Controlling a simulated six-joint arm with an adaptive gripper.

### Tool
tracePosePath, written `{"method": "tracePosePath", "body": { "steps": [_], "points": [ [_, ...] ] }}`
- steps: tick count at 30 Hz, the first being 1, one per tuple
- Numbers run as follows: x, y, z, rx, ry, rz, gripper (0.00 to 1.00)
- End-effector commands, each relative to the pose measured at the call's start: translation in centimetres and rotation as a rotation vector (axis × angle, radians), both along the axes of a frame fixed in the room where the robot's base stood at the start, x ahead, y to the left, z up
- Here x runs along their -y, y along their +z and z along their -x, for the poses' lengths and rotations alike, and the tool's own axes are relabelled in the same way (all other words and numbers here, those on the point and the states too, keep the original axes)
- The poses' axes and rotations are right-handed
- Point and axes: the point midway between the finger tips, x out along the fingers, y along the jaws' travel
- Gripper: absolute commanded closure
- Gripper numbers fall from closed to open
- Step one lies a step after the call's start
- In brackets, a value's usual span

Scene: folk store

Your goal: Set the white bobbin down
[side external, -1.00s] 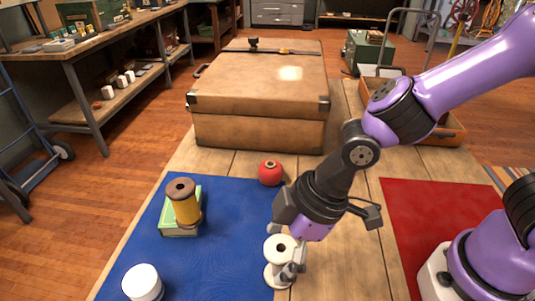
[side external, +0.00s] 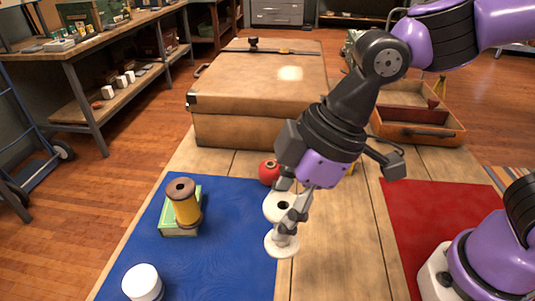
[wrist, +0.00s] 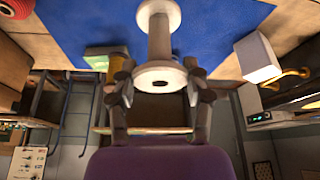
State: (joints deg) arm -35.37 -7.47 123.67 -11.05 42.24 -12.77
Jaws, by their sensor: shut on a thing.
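The white bobbin (side external: 281,243) has wide flanges and a dark centre hole, and it stands roughly upright in my gripper (side external: 291,213). In the wrist view the bobbin (wrist: 160,40) fills the space between the fingers (wrist: 160,95). Part of its middle is hidden by the fingers.
A red round spool (side external: 268,172) is just behind my gripper. A white cylinder (side external: 142,283) is at front left. A brown suitcase (side external: 260,125) stands behind. Bare wood lies right, before the red mat (side external: 435,205).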

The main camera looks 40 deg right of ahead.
Motion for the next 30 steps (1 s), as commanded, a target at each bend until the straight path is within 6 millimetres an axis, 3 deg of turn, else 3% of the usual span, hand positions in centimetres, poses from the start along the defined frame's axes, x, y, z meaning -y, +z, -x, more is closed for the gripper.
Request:
{"method": "tracePosePath", "body": {
  "steps": [5, 9, 14, 22, 27, 30],
  "points": [
    [3.0, 0.6, -1.8, 0.002, -0.268, -0.001, 0.82],
    [7.9, 0.2, -3.7, 0.005, -0.712, 0.000, 0.82],
    [13.6, 0.2, -4.4, 0.009, -1.273, 0.001, 0.82],
    [21.8, 1.1, -1.8, 0.014, -2.304, 0.010, 0.82],
    [24.3, 1.8, 0.8, 0.015, -2.890, 0.016, 0.82],
    [24.9, 2.1, 2.0, 0.016, -3.127, 0.020, 0.82]
  ]
}}
